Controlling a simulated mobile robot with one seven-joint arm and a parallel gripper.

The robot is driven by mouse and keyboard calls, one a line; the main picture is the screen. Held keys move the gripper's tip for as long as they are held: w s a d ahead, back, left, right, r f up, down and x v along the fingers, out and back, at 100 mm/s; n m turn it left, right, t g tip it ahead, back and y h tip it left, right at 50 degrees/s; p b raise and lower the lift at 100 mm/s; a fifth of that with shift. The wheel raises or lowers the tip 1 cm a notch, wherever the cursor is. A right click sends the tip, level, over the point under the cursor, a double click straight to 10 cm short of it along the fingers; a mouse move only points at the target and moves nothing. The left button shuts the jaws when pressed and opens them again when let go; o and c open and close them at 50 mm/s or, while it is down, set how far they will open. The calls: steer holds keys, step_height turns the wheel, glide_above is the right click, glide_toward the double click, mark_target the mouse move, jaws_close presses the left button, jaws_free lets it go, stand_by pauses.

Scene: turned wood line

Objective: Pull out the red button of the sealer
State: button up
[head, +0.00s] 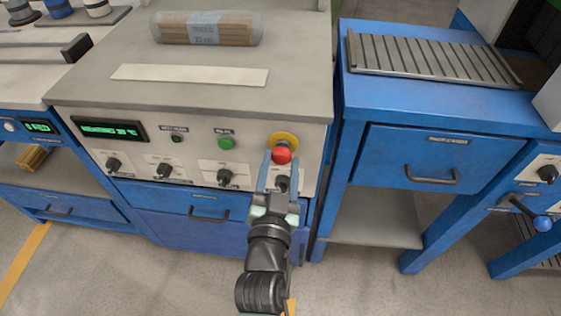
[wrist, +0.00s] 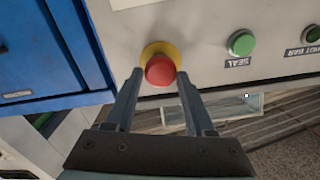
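The red button (head: 281,155) sits on a yellow round plate (head: 284,139) at the right end of the sealer's front panel (head: 205,155). In the wrist view the red button (wrist: 160,70) lies ahead of my gripper, close to the space between the fingertips. My gripper (head: 276,168) is at the panel, its blue-grey fingers pointing at the button. In the wrist view my gripper (wrist: 158,82) has its fingers spread, one on each side of the button's lower part. I cannot tell whether they touch it.
A green button (head: 226,143), several black knobs (head: 224,177) and a green display (head: 109,130) share the panel. A wrapped bundle (head: 206,28) and a pale strip (head: 190,75) lie on top. A blue bench (head: 440,100) with a slatted rack (head: 430,57) stands right.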

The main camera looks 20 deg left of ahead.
steer(key=o, duration=0.4)
steer(key=shift+c, duration=0.2)
steer(key=shift+s+r, duration=0.1)
steer(key=v, duration=1.3)
steer(key=w+d+r+m+t+h, duration=0.1)
steer(key=w+d+r+t+h, duration=0.25)
steer(key=r, duration=1.05)
steer(key=w+d+r+t, duration=0.35)
steer(key=w+r, duration=0.25)
steer(key=r, duration=0.8)
steer(key=s+d+r+t+h, duration=0.1)
steer(key=s+d+r+t, duration=0.15)
steer(key=r, duration=0.85)
steer(key=s+d+r+t+h, duration=0.15)
steer(key=s+r, duration=0.25)
steer(key=r, duration=0.7)
step_height(320, 180, up, 23)
steer(key=g+y+p, duration=0.1)
steer(key=p, duration=2.3)
steer(key=shift+d+r+n+p, duration=0.15)
steer(key=shift+d+n+p, duration=0.2)
steer(key=shift+n, duration=0.05)
